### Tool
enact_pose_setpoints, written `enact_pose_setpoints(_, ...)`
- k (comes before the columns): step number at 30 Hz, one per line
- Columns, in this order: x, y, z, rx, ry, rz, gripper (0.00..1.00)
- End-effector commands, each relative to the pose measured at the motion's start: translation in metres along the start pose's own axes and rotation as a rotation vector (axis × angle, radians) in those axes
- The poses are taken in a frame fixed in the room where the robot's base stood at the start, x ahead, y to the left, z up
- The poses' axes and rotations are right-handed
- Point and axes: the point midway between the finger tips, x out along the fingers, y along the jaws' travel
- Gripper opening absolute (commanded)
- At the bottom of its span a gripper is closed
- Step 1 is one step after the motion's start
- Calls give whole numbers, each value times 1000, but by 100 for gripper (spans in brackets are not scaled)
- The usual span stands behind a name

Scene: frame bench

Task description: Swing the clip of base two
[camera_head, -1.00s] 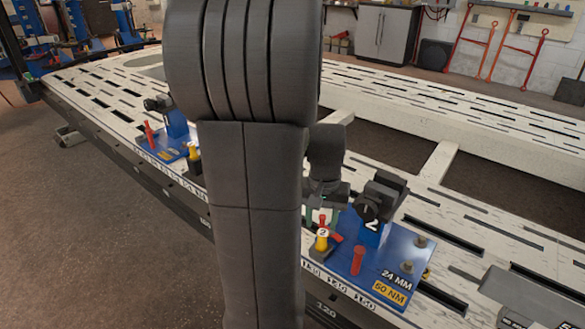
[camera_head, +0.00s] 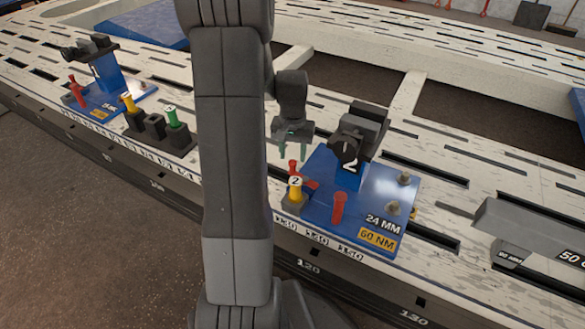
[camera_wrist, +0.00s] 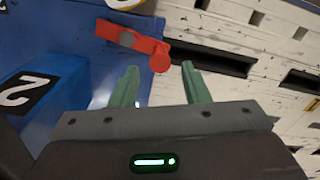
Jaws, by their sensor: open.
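Base two is a blue plate (camera_head: 378,207) on the white bench, with a black clamp (camera_head: 362,128) on a blue post marked 2. Its red clip (camera_head: 300,176) is at the plate's left edge, beside a yellow-topped pin marked 2 (camera_head: 295,190). In the wrist view the clip (camera_wrist: 135,42) is a red bar with a round knob at its right end, lying just beyond the fingertips. My gripper (camera_head: 292,150) is open and empty, with green fingers pointing down, above and behind the clip. In the wrist view the fingers (camera_wrist: 160,70) are apart with nothing between them.
Another blue base (camera_head: 112,98) stands at the left, with yellow and green pins (camera_head: 173,117) nearby. A grey tool (camera_head: 535,232) lies at the right. Slots cut the bench top.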

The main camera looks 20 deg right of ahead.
Motion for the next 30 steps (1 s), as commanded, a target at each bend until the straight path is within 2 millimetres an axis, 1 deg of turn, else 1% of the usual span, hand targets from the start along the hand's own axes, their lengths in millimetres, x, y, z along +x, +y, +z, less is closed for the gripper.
enact_pose_setpoints(1, 15, 0, 0, 0, -2, 0, 42)
enact_pose_setpoints(6, 36, 0, 1, 0, -2, 0, 42)
enact_pose_setpoints(11, 44, 0, 0, 0, 0, 0, 42)
enact_pose_setpoints(19, 44, 0, 0, 0, 0, 0, 42)
enact_pose_setpoints(20, 44, 0, 0, 0, 0, 0, 40)
enact_pose_setpoints(21, 44, 0, 0, 0, 0, 0, 32)
enact_pose_setpoints(26, 44, 0, 0, 0, 0, 0, 1)
enact_pose_setpoints(30, 44, 0, 0, 2, 0, 0, 0)
